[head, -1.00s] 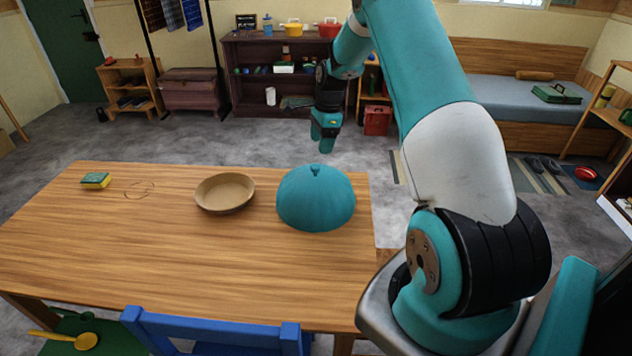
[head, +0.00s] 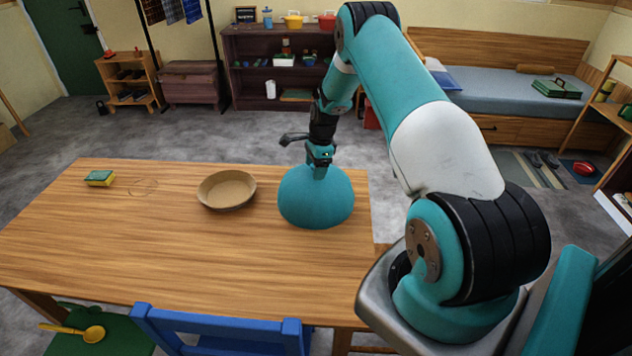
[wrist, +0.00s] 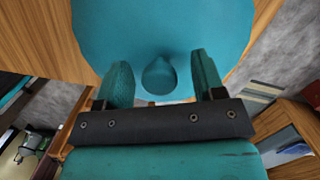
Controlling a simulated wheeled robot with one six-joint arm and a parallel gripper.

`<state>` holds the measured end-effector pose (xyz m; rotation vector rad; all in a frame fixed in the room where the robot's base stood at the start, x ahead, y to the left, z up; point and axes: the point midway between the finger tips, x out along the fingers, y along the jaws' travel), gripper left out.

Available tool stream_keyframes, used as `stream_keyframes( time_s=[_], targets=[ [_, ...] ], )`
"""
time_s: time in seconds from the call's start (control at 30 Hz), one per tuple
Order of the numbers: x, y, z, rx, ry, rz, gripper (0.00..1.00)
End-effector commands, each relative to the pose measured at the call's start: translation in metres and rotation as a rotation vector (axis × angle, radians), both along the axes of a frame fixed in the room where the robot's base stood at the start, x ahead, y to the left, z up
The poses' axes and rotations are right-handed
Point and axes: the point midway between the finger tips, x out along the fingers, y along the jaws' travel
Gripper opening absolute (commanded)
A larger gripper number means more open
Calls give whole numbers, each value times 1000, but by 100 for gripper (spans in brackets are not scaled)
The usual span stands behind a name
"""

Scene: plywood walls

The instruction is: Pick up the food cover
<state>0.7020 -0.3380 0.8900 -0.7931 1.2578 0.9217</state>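The teal food cover (head: 316,203) is a dome that sits on the wooden table (head: 150,240) near its right edge. My gripper (head: 318,168) is right above the top of the dome. In the wrist view the food cover (wrist: 160,28) fills the upper middle, and its round knob (wrist: 159,76) shows between the two fingers of my gripper (wrist: 162,80). The fingers are open, with a gap on both sides of the knob. In the head view the knob is hidden by my gripper.
A shallow tan bowl (head: 227,190) stands left of the food cover, apart from it. A green and yellow sponge (head: 100,178) lies at the table's far left. A blue chair (head: 220,332) is at the near edge. The table's middle is clear.

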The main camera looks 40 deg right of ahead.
Motion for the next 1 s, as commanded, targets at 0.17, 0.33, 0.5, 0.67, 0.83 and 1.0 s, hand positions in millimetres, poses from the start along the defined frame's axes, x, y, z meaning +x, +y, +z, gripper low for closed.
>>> stream_keyframes(
  time_s=[0.17,0.33,0.5,0.67,0.83,1.0],
  targets=[
    [0,0,0,0,0,0,24],
    [0,0,1,0,0,1,0],
    [0,0,1,0,0,1,0],
    [1,0,7,-1,-2,1,0],
    [1,0,29,-2,-5,0,0],
    [2,-1,78,-4,-7,1,0]
  ],
)
